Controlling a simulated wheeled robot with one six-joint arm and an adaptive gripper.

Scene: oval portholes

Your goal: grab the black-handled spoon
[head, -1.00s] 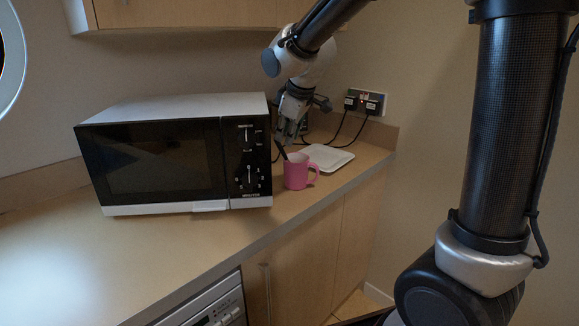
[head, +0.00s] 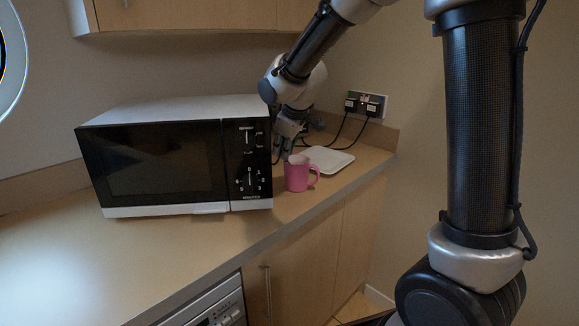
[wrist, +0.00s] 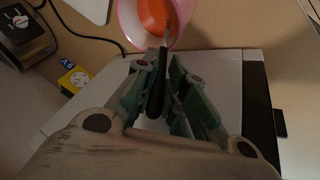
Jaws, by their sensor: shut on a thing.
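The black-handled spoon (wrist: 157,85) stands in a pink mug (head: 297,175) on the counter, its handle rising over the rim. In the wrist view the pink mug (wrist: 130,22) is at the top, with an orange inside, and the spoon's thin neck reaches into it. My gripper (head: 285,152) is just above the mug's left side. In the wrist view my gripper (wrist: 166,72) has its green-sided fingers shut on the black handle. The spoon's bowl cannot be made out, and the head view mostly hides the handle behind the fingers.
A black and white microwave (head: 160,155) stands close to the left of the mug. Plugs with cables (head: 366,104) are on the wall. The counter's front left (head: 70,250) is clear.

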